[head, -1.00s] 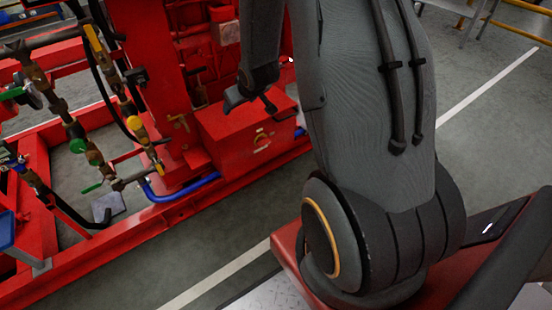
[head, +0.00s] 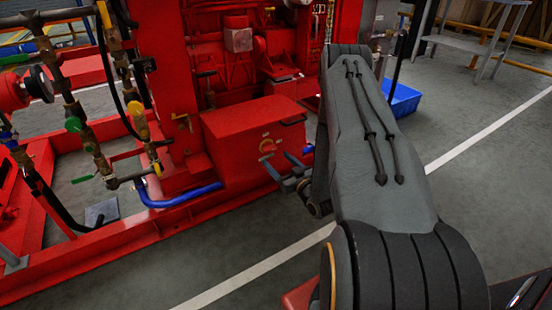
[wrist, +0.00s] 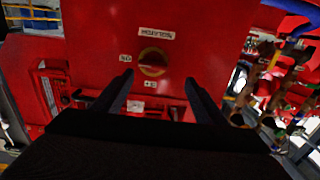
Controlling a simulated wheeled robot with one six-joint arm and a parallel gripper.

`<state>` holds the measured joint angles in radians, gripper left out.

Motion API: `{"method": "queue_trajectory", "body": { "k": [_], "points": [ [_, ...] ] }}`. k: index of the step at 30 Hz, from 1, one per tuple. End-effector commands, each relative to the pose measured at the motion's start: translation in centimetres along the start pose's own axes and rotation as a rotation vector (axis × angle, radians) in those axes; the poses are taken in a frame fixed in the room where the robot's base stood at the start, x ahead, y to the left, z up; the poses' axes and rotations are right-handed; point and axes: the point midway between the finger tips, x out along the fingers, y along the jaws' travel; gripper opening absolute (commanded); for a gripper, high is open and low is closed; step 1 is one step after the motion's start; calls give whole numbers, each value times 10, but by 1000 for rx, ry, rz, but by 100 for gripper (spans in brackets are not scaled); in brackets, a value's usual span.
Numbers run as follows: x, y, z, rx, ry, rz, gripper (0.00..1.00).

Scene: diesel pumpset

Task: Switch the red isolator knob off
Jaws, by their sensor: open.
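The red isolator knob (wrist: 153,62) sits on a yellow round plate on a red panel in the wrist view, with small white labels around it. In the head view the knob (head: 267,145) shows on the front of a red box (head: 235,130). My gripper (wrist: 158,85) is open, its two dark fingers apart, pointing at the panel with the knob seen between and beyond the tips. In the head view my gripper (head: 283,168) is just in front of and below the knob. Nothing is between the jaws. Whether a fingertip touches the panel I cannot tell.
Pipes with yellow and green valve handles (head: 75,124) stand left of the box. A blue hose (head: 180,198) runs low along the red frame. A blue crate (head: 400,98) lies on the floor behind my arm. Grey floor is open in front.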

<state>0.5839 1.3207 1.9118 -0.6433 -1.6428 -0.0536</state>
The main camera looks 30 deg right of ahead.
Motion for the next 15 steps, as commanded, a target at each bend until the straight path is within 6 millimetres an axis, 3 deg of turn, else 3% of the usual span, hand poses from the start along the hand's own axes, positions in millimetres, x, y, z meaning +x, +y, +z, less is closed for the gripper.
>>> {"method": "queue_trajectory", "body": {
  "k": [6, 15],
  "points": [
    [19, 18, -1, -3, 6, 23, 66],
    [60, 21, 0, -3, 3, 26, 66]
  ]
}}
